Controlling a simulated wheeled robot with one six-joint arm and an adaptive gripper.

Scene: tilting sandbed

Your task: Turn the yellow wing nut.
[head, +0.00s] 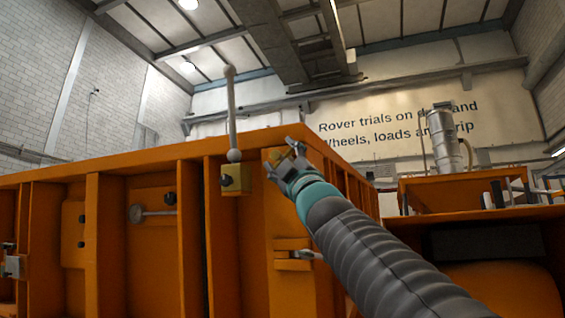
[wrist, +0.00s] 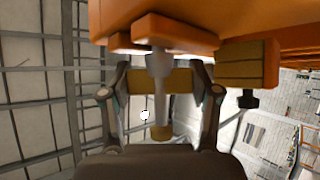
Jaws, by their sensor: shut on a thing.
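The yellow wing nut (wrist: 177,80) shows in the wrist view as a flat yellow bar spanning the space between my two fingers. A grey shaft (wrist: 160,88) with a dull yellow end crosses in front of its middle. My gripper (wrist: 158,78) is shut on the wing nut, with one finger at each end. In the head view my gripper (head: 283,156) is at the upper part of the orange sandbed wall (head: 240,255). Only a small yellow patch of the wing nut (head: 276,154) shows there, and my fingers hide much of it.
Left of my gripper, a yellow block (head: 238,178) with a black knob carries an upright grey lever (head: 231,110) with ball ends. A grey round-headed handle (head: 137,213) sticks out further left. A grey latch (head: 303,254) is below my gripper.

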